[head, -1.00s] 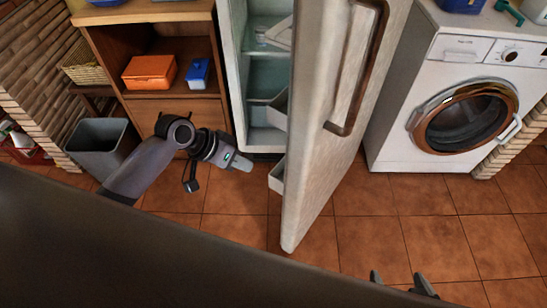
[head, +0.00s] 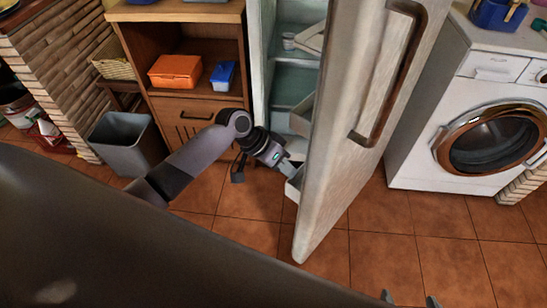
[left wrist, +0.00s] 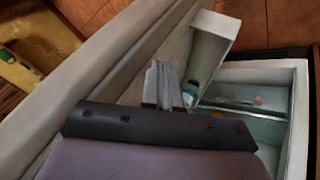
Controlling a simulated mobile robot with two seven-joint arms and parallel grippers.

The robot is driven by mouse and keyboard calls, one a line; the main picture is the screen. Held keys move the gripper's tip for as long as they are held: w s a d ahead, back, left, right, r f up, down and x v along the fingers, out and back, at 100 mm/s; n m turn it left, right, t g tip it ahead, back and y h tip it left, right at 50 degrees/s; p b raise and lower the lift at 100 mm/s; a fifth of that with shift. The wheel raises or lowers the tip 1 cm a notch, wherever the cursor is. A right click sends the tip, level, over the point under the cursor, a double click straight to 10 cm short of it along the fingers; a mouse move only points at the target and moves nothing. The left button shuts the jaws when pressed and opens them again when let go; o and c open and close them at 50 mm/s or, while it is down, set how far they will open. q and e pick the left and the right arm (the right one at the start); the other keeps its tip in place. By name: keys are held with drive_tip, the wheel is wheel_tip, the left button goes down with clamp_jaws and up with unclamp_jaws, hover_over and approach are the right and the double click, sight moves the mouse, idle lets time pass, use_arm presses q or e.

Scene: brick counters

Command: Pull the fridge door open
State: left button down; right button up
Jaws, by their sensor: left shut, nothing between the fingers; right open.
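The fridge door (head: 352,150) stands open, swung out toward me, with its long brown handle (head: 408,75) on the outer face. Behind it the fridge interior (head: 290,80) shows pale shelves. My left gripper (head: 290,168) is shut and empty at the inner side of the door, close to a white door bin (head: 296,186); I cannot tell whether it touches. In the left wrist view the shut fingers (left wrist: 163,85) lie beside the door's inner face, near a door bin (left wrist: 208,45). My right gripper (head: 410,299) is open at the bottom edge, only its fingertips showing.
A washing machine (head: 435,120) stands to the right. A wooden cabinet (head: 190,120) with an orange box (head: 175,72) and a blue box (head: 223,75) is left of the fridge. A grey bin (head: 125,145) stands on the floor at left. Tiled floor (head: 400,260) is clear in front.

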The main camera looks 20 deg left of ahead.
use_arm(q)
drive_tip(key=d, duration=0.1)
drive_tip(key=s+d, duration=0.1)
drive_tip(key=shift+d+r, duration=0.15)
drive_tip(key=shift+d, duration=0.25)
use_arm(e)
drive_tip(key=shift+r, duration=0.15)
use_arm(q)
drive_tip(key=shift+s+d, duration=0.1)
use_arm(e)
drive_tip(key=shift+d+r, duration=0.1)
drive_tip(key=shift+d, duration=0.05)
